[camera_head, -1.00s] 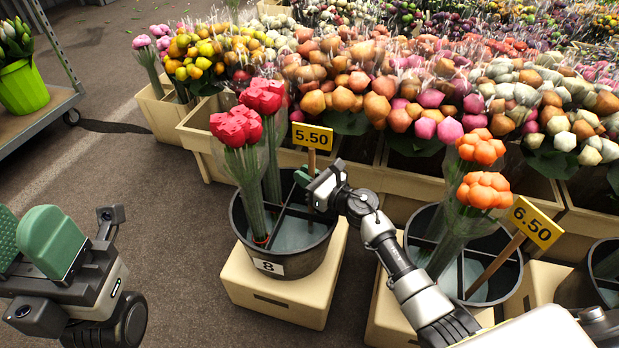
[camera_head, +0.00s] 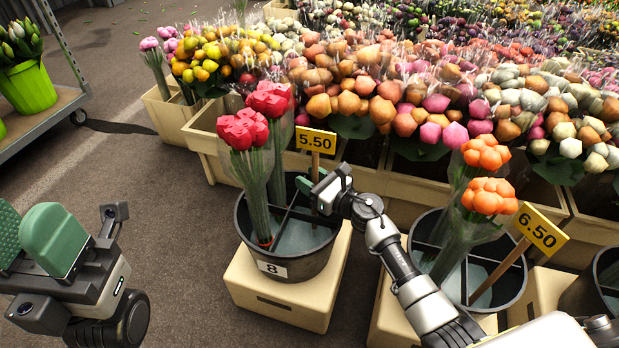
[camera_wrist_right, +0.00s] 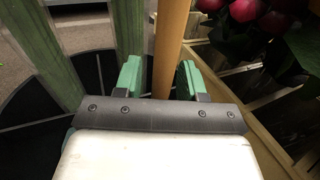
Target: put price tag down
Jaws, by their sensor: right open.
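The yellow 5.50 price tag (camera_head: 315,140) stands upright on a wooden stick in the black bucket (camera_head: 276,268) marked 8. The stick (camera_wrist_right: 170,45) passes between the green fingers of my right gripper (camera_wrist_right: 160,78) in the right wrist view. The fingers are open, with a gap on each side of the stick. In the head view my right gripper (camera_head: 320,187) is at the bucket's right side, below the tag. The stick's lower end is hidden in the wrist view. My left gripper (camera_head: 30,240) is open and empty at the left edge.
Red tulip bunches (camera_head: 247,133) stand in the same bucket. Another bucket (camera_head: 508,290) with orange tulips (camera_head: 489,196) and a 6.50 tag (camera_head: 541,229) is to the right. Wooden crates (camera_head: 207,150) of flowers are behind. The floor at left is clear up to a cart (camera_head: 50,115).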

